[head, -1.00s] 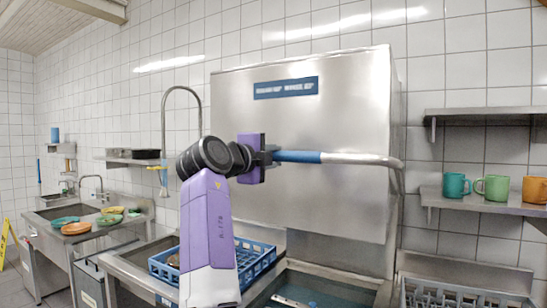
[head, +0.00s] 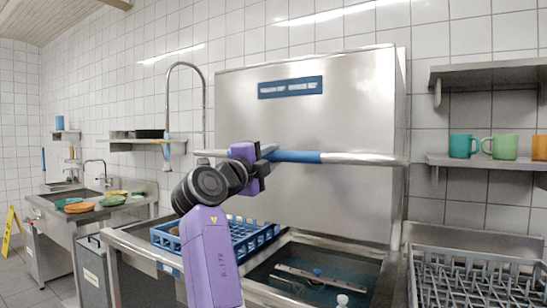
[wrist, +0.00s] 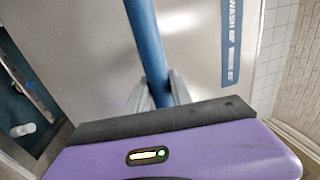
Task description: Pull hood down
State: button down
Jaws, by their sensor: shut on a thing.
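The dishwasher hood (head: 320,195) is a large steel box with a blue label, and it stands raised above the open wash tub (head: 310,280). A steel bar handle (head: 360,158) with a blue grip (head: 297,156) runs across its front. My gripper (head: 268,155) is at the left part of the blue grip. In the wrist view the two grey fingers of my gripper (wrist: 159,92) are on either side of the blue grip (wrist: 147,45), shut on it. The hood front (wrist: 195,40) and its label also show there. The exact finger contact is partly hidden.
A blue dish rack (head: 245,238) sits on the counter to the left of the tub. A grey rack (head: 480,285) is at the right. Mugs (head: 500,147) stand on a right wall shelf. Plates (head: 80,207) lie on the far left counter.

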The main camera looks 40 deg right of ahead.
jog(key=w+d+f+h+b, duration=0.1)
jog(key=d+f+b, duration=0.2)
jog(key=f+b, duration=2)
jog(key=shift+d+f, duration=0.15)
jog(key=shift+f, duration=2.05)
jog(key=c, duration=1.1)
grip_release()
jog(key=shift+w, duration=0.1)
jog(key=shift+c, duration=0.2)
jog(key=shift+r+t+h, duration=0.1)
jog(key=shift+t+h, duration=0.2)
jog(key=shift+r, duration=0.25)
jog(key=v, duration=0.8)
